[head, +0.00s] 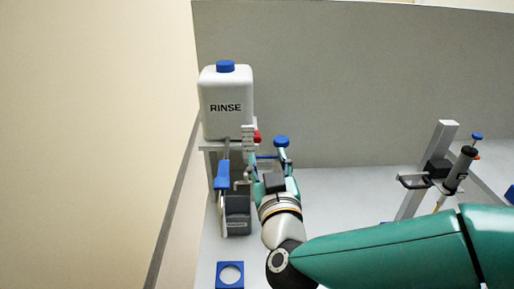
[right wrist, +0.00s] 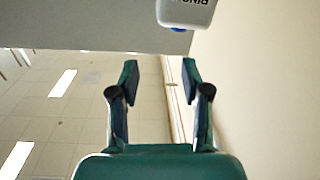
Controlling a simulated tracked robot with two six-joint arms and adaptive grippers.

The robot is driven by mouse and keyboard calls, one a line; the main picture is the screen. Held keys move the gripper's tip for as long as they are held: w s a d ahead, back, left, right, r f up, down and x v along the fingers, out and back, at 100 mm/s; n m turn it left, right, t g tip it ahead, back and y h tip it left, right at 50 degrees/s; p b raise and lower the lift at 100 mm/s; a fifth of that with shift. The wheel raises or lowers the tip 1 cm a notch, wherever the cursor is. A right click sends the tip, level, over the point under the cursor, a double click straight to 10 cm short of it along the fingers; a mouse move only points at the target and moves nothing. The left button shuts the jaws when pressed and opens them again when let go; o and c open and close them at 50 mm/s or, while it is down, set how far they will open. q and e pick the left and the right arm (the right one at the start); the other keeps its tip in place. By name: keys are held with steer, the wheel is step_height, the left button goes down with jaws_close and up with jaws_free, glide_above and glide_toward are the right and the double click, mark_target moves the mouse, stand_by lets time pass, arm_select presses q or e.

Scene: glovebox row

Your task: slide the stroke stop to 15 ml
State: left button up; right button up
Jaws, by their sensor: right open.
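A white bottle marked RINSE (head: 226,105) with a blue cap stands on a stand at the left of the head view. Beside its lower right edge is a pale upright ridged strip (head: 248,141) with a small red piece (head: 257,137) on it, which looks like the stroke stop. I cannot read any marks there. My right gripper (head: 271,163) is open, just below and right of the red piece, and appears apart from it. In the right wrist view its fingers (right wrist: 160,72) are spread with nothing between them; the bottle's end (right wrist: 187,12) shows beyond. My left gripper is not in view.
A blue round knob (head: 281,141) shows just beyond my right gripper. A blue lever (head: 222,175) and a dark grey block (head: 237,216) sit below the bottle. A blue square holder (head: 230,274) lies in front. Another stand (head: 427,170) with a dispenser is at right.

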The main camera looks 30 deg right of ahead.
mark_target(258, 141)
step_height(258, 141, down, 6)
steer(key=w+b, duration=0.1)
steer(key=b, duration=0.3)
arm_select(q)
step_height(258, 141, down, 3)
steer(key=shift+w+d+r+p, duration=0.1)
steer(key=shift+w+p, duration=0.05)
steer(key=shift+p, duration=1.1)
arm_select(e)
steer(key=x, duration=1.6)
steer(key=shift+w+d+r, duration=0.1)
steer(key=shift+w+d, duration=0.05)
steer(key=shift+d, duration=0.05)
steer(key=shift+c, duration=0.3)
jaws_close()
